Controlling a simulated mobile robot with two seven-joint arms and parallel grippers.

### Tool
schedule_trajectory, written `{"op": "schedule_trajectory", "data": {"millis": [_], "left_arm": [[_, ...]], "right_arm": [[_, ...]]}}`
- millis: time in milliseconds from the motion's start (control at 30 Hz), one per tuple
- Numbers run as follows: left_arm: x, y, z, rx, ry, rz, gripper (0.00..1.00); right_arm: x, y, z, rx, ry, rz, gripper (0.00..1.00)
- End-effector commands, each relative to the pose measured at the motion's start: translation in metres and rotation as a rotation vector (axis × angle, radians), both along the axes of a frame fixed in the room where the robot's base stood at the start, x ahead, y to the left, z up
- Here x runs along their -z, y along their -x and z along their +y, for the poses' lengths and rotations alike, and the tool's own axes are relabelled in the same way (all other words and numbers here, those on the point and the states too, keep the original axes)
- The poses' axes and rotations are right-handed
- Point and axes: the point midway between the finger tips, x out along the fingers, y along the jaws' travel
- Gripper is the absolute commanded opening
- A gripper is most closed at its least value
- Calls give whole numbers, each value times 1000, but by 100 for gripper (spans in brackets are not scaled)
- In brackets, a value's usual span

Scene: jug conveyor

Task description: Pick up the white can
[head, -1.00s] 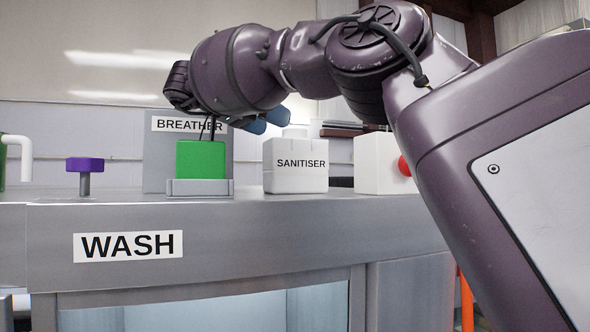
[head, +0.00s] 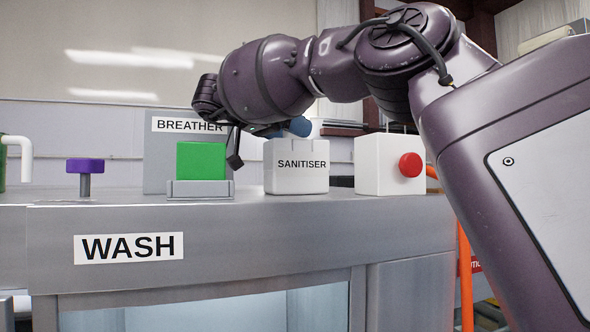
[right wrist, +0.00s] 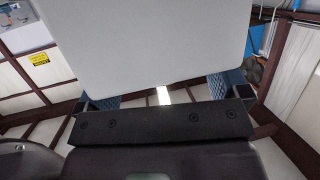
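The white can (head: 297,172), labelled SANITISER, stands upright on the steel counter, right of the grey BREATHER box. My right gripper (head: 292,127) is at the can's top, its blue fingers hiding the can's neck in the head view. In the right wrist view the two blue fingers of my right gripper (right wrist: 163,95) stand wide apart. A large pale flat surface (right wrist: 150,40) covers the fingers' far ends there; I cannot tell whether the fingers touch it. My left gripper is out of view.
On the steel counter (head: 350,225) are a green block (head: 201,161) in a grey holder, the BREATHER box (head: 160,165), a purple knob (head: 85,166) and a white box (head: 380,165) with a red button (head: 411,165). A white pipe (head: 22,145) is at far left.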

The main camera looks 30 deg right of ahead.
Motion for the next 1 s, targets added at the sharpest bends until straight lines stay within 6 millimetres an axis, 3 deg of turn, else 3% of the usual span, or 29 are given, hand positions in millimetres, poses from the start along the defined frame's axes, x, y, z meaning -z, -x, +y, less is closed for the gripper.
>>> {"op": "schedule_trajectory", "data": {"millis": [33, 200, 267, 300, 567, 600, 633, 1000], "left_arm": [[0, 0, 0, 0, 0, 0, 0], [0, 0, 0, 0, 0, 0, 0], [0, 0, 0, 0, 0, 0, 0], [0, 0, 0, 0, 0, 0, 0], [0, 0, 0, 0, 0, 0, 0], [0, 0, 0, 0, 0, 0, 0], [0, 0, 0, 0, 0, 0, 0], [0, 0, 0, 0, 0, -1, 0]], "right_arm": [[0, 0, 0, 0, 0, 2, 49], [0, 0, 0, 0, 0, 3, 23], [-1, 0, 0, 0, 1, 0, 19], [-1, 0, 0, 0, 1, 0, 9], [-4, 0, 0, -1, 0, 2, 8], [-6, 0, 0, 0, 0, 1, 0], [-9, 0, 0, 0, 0, 1, 0], [-63, 0, 0, 1, 1, -4, 0]]}}
